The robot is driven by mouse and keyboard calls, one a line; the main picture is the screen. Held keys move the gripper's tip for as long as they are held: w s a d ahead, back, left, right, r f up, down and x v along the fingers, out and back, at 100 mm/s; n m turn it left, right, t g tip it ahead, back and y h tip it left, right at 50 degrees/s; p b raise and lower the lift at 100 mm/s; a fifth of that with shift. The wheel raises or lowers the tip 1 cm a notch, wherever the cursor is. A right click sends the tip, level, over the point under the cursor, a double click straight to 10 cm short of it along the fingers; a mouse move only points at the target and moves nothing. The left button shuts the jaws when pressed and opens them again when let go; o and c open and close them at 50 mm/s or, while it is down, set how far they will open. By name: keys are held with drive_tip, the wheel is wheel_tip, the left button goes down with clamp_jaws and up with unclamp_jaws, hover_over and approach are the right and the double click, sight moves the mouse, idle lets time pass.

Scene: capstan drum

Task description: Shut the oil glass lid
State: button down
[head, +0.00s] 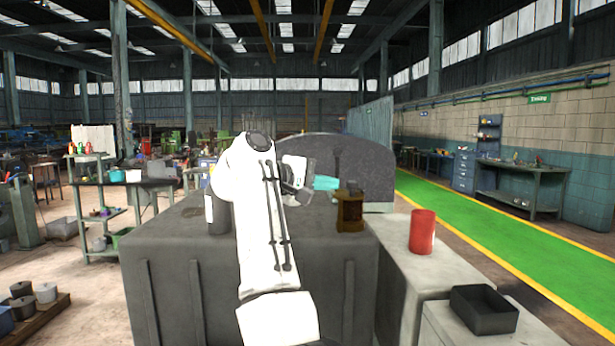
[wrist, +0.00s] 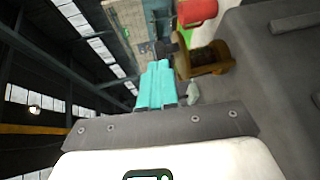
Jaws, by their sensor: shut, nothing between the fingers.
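The oil glass (head: 350,210) is an amber-brown, brass-like cup standing on the grey housing top, right of my gripper in the head view. It also shows in the wrist view (wrist: 208,60), turned sideways by the camera. A dark piece at its upper end (wrist: 181,54) looks like the lid; its exact angle is hard to tell. My gripper (head: 327,183) has teal fingers, held together and empty, just left of the oil glass's top. In the wrist view the fingertips (wrist: 157,68) point near the dark piece; I cannot tell whether they touch.
A red cylinder (head: 423,231) stands on the lower grey block to the right. A black open tray (head: 484,310) sits on a lower block in front. A dark bottle (head: 217,212) stands left of my arm. The grey drum (head: 365,165) rises behind the oil glass.

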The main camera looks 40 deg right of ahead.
sight(348, 185)
drive_tip(key=shift+s+d+f+p, duration=0.1)
drive_tip(key=shift+d+f+p, duration=0.1)
drive_tip(key=shift+d, duration=0.55)
drive_tip(key=shift+d+f+p, duration=0.1)
drive_tip(key=shift+d+p, duration=0.05)
drive_tip(key=shift+d, duration=0.6)
drive_tip(key=shift+b, duration=0.3)
